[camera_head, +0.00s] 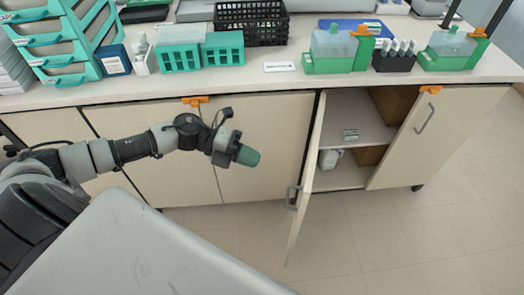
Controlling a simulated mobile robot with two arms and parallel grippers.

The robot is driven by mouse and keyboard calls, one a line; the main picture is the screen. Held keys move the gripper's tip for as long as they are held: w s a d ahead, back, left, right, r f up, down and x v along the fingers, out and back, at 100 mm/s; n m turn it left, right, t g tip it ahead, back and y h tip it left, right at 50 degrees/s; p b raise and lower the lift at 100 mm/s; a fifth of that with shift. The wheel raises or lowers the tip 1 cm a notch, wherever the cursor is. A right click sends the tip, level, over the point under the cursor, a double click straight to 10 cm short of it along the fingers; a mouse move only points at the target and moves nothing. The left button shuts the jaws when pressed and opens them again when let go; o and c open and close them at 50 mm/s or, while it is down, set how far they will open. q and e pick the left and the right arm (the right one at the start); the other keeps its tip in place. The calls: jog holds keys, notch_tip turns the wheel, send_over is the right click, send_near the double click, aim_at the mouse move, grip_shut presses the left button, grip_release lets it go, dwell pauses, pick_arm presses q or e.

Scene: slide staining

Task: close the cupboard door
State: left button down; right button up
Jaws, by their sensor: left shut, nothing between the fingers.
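The cupboard door (308,180) stands open, swung out toward me from its hinge on the left of the opening. Its handle (292,196) is near its free edge. The open cupboard (347,177) shows a shelf with a small box (351,134) on it, and a white container and brown boxes inside. My left gripper (248,156) is shut and empty, in front of a closed door panel to the left of the open door and apart from it. My right gripper is not in view.
The closed right-hand door (410,140) has a handle and an orange clip. The countertop (290,84) carries green staining stations, a black crate (251,20) and teal racks. The floor (370,235) in front of the cupboard is clear.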

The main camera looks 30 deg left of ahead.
pick_arm(q)
jog(key=x, duration=0.4)
jog(key=r+p+x, duration=0.1)
jog(key=x, duration=0.2)
jog(key=p+x, duration=0.1)
jog(key=x, duration=0.3)
jog(key=shift+w+d+r, duration=0.1)
jog(key=shift+w+d, duration=0.05)
jog(key=shift+d, duration=0.3)
